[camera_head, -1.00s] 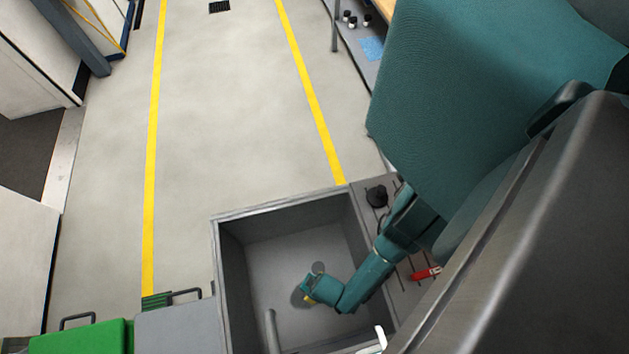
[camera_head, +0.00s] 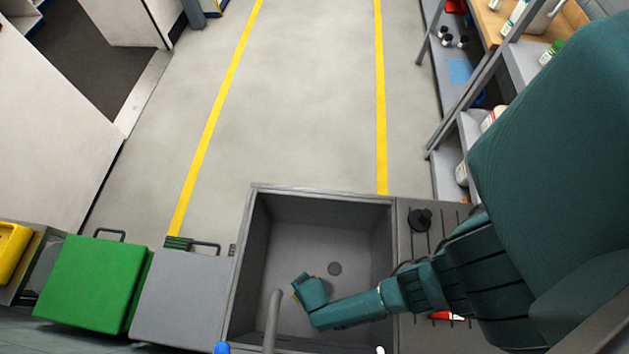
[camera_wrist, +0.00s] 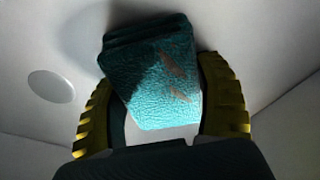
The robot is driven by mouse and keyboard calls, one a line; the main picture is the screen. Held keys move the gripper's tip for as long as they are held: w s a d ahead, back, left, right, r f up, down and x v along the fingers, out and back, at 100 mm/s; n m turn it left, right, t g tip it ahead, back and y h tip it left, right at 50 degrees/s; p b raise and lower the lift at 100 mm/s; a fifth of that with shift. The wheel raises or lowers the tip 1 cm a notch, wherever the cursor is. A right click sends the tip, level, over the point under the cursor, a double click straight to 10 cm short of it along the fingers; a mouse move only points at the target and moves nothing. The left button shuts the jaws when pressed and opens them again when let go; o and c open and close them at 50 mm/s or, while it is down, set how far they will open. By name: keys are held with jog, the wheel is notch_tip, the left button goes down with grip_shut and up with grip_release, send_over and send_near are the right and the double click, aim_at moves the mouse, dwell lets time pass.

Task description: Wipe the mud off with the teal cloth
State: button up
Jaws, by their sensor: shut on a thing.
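My gripper (camera_head: 298,289) is inside the grey sink (camera_head: 245,260), low over its basin and left of the drain. In the wrist view, its two yellow ribbed fingers are shut on the folded teal cloth (camera_wrist: 150,85). The cloth has a few brown smears on its face, which look like mud. In the head view the cloth is hard to tell from my teal arm. No mud on any other surface can be made out.
The round drain (camera_head: 335,269) is in the sink floor, and a tap (camera_head: 272,322) rises at its near side. A ribbed draining area with a black knob (camera_head: 420,219) lies right. Shelves stand beyond it. A grey lid (camera_head: 185,297) and green box (camera_head: 95,283) are left. The floor behind is clear.

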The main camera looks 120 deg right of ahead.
aim_at(295, 286)
jog(key=shift+w+d+f+b, duration=0.1)
jog(key=shift+w+d+b, duration=0.4)
jog(key=shift+w, duration=0.3)
jog(key=shift+w+d+f+b, duration=0.1)
jog(key=shift+w+d+b, duration=0.15)
jog(key=shift+w+d, duration=0.45)
jog(key=shift+w+a, duration=0.1)
jog(key=shift+a, duration=0.05)
jog(key=shift+r, duration=0.15)
notch_tip(295, 286, up, 6)
jog(key=p, duration=0.5)
jog(key=shift+p, duration=0.4)
notch_tip(295, 286, up, 3)
jog(key=p, duration=0.3)
